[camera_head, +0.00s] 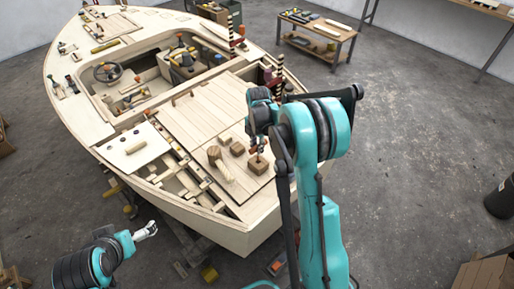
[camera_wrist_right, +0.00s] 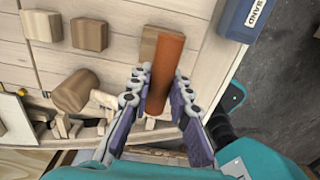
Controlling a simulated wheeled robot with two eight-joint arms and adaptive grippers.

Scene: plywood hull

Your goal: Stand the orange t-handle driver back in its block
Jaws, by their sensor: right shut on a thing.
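My right gripper (camera_head: 258,148) is over the rear deck of the plywood boat. In the right wrist view the right gripper (camera_wrist_right: 163,95) is shut on the orange handle (camera_wrist_right: 166,75) of the driver, a thick cylinder between the two fingers. The handle hides the driver's shaft. A wooden block (camera_wrist_right: 149,42) shows just behind the handle; in the head view a block (camera_head: 258,166) sits directly below the gripper. I cannot tell whether the shaft is in it. My left gripper (camera_head: 148,230) is empty, off the boat's side; its fingers are too small to judge.
Two more wooden blocks (camera_head: 237,148) (camera_head: 224,138) and a wooden mallet (camera_head: 216,157) are left of the gripper on the deck. Open slots in the deck (camera_head: 172,170) lie further left.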

